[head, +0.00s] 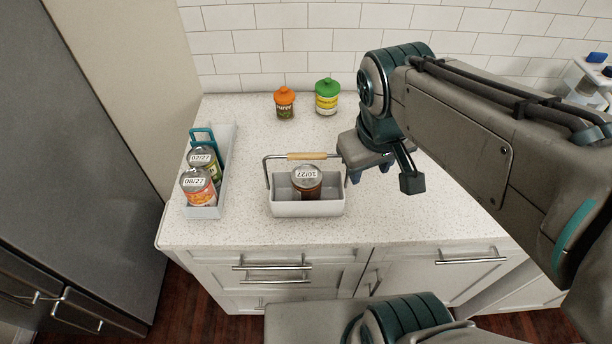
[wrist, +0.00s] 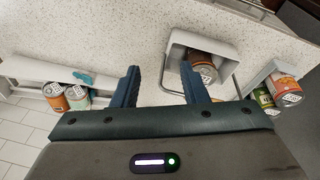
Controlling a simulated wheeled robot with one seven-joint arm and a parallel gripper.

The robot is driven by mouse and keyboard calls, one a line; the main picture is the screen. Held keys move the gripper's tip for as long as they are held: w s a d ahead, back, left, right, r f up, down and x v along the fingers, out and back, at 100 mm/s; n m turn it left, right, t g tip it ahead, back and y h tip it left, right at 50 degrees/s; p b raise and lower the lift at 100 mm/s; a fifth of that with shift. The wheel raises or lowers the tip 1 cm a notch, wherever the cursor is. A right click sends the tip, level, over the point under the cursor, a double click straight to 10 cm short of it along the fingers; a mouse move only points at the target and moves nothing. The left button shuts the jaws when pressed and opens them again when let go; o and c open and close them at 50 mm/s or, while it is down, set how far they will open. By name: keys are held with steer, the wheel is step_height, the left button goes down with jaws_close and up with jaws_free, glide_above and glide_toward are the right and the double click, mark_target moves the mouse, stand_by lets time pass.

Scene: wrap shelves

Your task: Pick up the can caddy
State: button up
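The can caddy (head: 308,208) is a light grey open box with a metal bail handle and a wooden grip (head: 307,156). It stands upright on the counter near the front edge, with one dark can (head: 307,182) dated 10/27 inside. My gripper (head: 370,176) is above the counter, just right of the handle and apart from it. In the wrist view the caddy (wrist: 181,50) lies beyond the right finger, its grip hidden behind my gripper.
A narrow grey bin (head: 205,212) with cans (head: 198,186) stands left of the caddy. Orange-lidded (head: 285,103) and green-lidded (head: 327,97) jars stand near the tiled wall. The wrist view shows a white holder (wrist: 40,70) with cans (wrist: 77,97) at left. Counter between caddy and jars is clear.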

steer(key=w+a+r+n+g+h+b, duration=0.1)
steer(key=w+a+n+h+b, duration=0.15)
steer(key=w+a+n, duration=0.4)
steer(key=n+h, duration=0.3)
steer(key=n, duration=0.3)
glide_toward(305, 154)
steer(key=shift+n+y, duration=0.25)
steer(key=x, duration=0.7)
steer(key=shift+s+d, duration=0.3)
steer(key=shift+w+p+x, duration=0.15)
steer(key=shift+p+x, duration=0.2)
steer(key=shift+x, duration=1)
steer(key=shift+w+p+x, duration=0.15)
steer(key=shift+p+x, duration=0.2)
steer(key=shift+x, duration=1.05)
jaws_close()
steer(key=shift+a+r, duration=0.1)
